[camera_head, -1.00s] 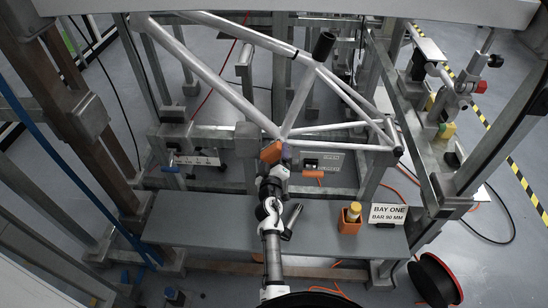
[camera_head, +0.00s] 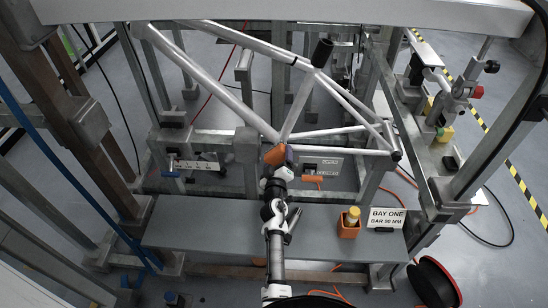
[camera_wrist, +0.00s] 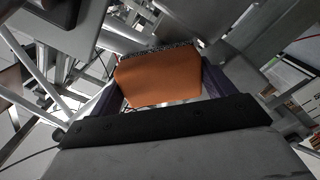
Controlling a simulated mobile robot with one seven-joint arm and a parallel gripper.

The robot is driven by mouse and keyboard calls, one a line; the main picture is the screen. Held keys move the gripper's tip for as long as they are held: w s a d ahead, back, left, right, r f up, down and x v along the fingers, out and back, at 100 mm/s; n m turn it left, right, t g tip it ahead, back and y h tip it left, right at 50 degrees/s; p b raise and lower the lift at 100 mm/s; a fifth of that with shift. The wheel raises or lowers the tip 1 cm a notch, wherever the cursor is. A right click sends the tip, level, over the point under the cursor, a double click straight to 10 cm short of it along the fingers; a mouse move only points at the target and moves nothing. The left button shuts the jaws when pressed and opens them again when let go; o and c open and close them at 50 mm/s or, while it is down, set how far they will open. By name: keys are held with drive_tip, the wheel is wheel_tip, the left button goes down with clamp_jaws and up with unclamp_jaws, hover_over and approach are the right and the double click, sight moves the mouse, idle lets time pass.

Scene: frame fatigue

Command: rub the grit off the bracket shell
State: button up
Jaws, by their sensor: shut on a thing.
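My gripper (camera_head: 279,170) is shut on an orange block (camera_head: 274,154) at the lower junction of a silver bicycle frame (camera_head: 205,75). In the wrist view the orange block (camera_wrist: 160,78) sits between my two dark fingers, with a dark, rough strip along its far edge. The bracket shell appears to be at the junction where the tubes meet, mostly hidden behind the block. I cannot tell whether the block touches it, and no grit can be made out.
A grey bench (camera_head: 190,225) lies below the frame. An orange holder (camera_head: 349,227) with a yellow-topped item stands on it, beside a "BAY ONE BAR 90 MM" sign (camera_head: 387,218). Steel posts and rails surround the frame. A cable reel (camera_head: 432,282) is at lower right.

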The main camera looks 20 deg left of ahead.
drive_tip(key=shift+w+d+r+p, duration=0.1)
drive_tip(key=shift+w+d+p, duration=0.1)
drive_tip(key=shift+d, duration=0.45)
drive_tip(key=shift+w+d+p, duration=0.1)
drive_tip(key=shift+d+p, duration=0.1)
drive_tip(key=shift+d, duration=0.65)
drive_tip(key=shift+s+a+f+b, duration=0.15)
drive_tip(key=shift+a+b, duration=0.45)
drive_tip(key=shift+a, duration=0.05)
drive_tip(key=shift+s+a+f+b, duration=0.1)
drive_tip(key=shift+a+f+b, duration=0.05)
drive_tip(key=shift+a+b, duration=0.5)
drive_tip(key=shift+s+a+r, duration=0.1)
drive_tip(key=shift+s+a, duration=0.05)
drive_tip(key=shift+a, duration=0.3)
drive_tip(key=shift+s+a+r, duration=0.1)
drive_tip(key=shift+a, duration=0.3)
drive_tip(key=shift+b+v, duration=0.9)
drive_tip(key=shift+v, duration=2.1)
drive_tip(key=shift+a, duration=0.1)
drive_tip(key=shift+s, duration=0.1)
